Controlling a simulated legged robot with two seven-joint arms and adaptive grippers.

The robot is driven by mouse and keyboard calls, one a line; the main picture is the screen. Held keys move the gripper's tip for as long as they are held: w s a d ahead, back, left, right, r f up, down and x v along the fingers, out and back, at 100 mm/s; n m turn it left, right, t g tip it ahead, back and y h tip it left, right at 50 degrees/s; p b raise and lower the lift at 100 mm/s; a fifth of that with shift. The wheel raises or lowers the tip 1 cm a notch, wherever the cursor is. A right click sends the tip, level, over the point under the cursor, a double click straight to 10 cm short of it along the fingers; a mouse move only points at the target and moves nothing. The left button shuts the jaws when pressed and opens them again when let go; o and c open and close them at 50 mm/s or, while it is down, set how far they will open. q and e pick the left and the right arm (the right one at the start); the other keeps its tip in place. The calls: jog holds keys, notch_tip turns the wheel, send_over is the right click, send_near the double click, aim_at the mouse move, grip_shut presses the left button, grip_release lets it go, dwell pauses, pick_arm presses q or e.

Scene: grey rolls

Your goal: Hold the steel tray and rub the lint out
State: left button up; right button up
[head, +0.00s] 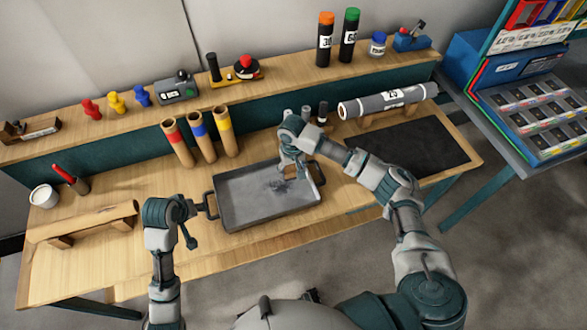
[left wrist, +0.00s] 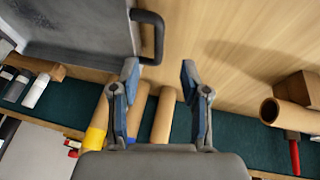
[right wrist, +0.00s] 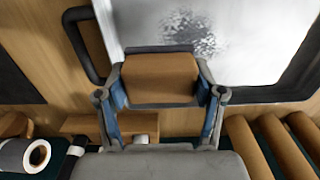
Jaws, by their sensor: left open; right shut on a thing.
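The steel tray (head: 240,210) lies on the wooden bench, with a dark handle at each short end. A grey speckled lint patch (head: 278,186) is on its floor, right of centre; it also shows in the right wrist view (right wrist: 190,35). My right gripper (head: 290,165) is over the tray's right part, shut on a brown block (right wrist: 160,80). Whether the block touches the tray cannot be told. My left gripper (left wrist: 159,72) is open and empty at the tray's left handle (left wrist: 158,35), which lies just beyond its fingertips.
Three cardboard tubes (head: 202,138) with coloured bands stand behind the tray. A grey roll (head: 385,101) lies on supports at the back right, behind a dark mat (head: 415,148).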

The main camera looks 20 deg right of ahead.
pick_arm(q)
jog(key=x, duration=0.9)
jog(key=shift+d, duration=0.3)
jog(key=shift+a+f, duration=0.2)
jog(key=c, duration=0.7)
grip_shut()
jog(key=shift+d, duration=0.1)
